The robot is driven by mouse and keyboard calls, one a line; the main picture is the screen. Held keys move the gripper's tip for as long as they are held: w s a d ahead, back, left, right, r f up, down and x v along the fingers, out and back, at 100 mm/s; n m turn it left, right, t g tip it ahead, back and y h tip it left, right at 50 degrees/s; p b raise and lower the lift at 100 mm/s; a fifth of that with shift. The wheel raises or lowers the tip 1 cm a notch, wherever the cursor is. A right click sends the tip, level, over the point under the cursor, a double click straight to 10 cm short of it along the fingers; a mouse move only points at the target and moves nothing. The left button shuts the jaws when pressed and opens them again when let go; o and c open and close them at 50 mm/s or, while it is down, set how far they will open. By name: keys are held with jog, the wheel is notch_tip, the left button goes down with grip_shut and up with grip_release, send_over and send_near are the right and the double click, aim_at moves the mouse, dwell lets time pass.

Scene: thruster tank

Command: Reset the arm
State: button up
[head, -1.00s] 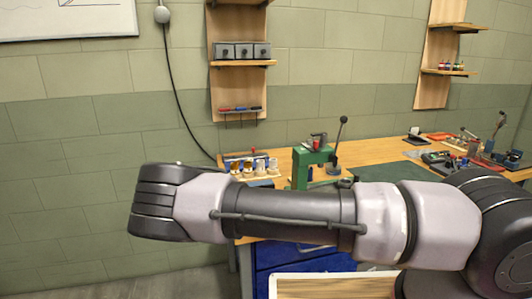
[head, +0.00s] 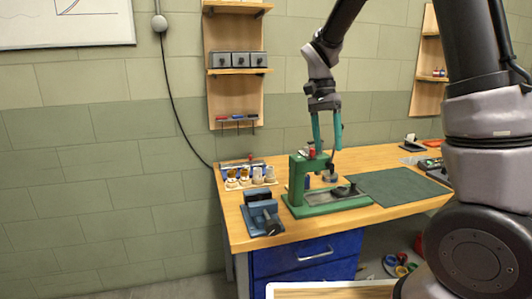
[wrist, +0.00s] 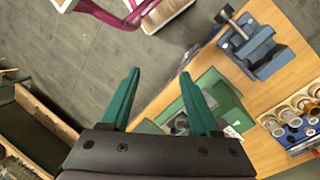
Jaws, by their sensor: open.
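My gripper (head: 326,133) has two green fingers that point down over the workbench in the head view. It is open and empty. The fingers show spread apart in the wrist view (wrist: 158,92). In the head view they overlap the top of a green press (head: 298,178) on a green base; I cannot tell if they touch it. The press lies partly behind the fingers in the wrist view. My arm comes in from the right and bends down to the gripper.
A blue vise (head: 262,217) stands at the bench's front left corner, with a holder of several small jars (head: 245,176) behind it. A green mat (head: 395,187) lies to the right on the bench (head: 238,235). Wall shelves (head: 236,72) hang behind.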

jog(key=s+d+r+n+t+y, duration=0.1)
jog(key=s+d+r+n+t, duration=0.1)
jog(key=s+d+r+t, duration=0.2)
jog(key=s+d+r+n+t+y, duration=0.2)
jog(key=s+d+r+t, duration=0.2)
jog(key=s+r, duration=0.5)
jog(key=shift+s+d+r+t, duration=0.15)
jog(key=shift+s+r+t, duration=0.1)
jog(key=shift+s+t, duration=0.7)
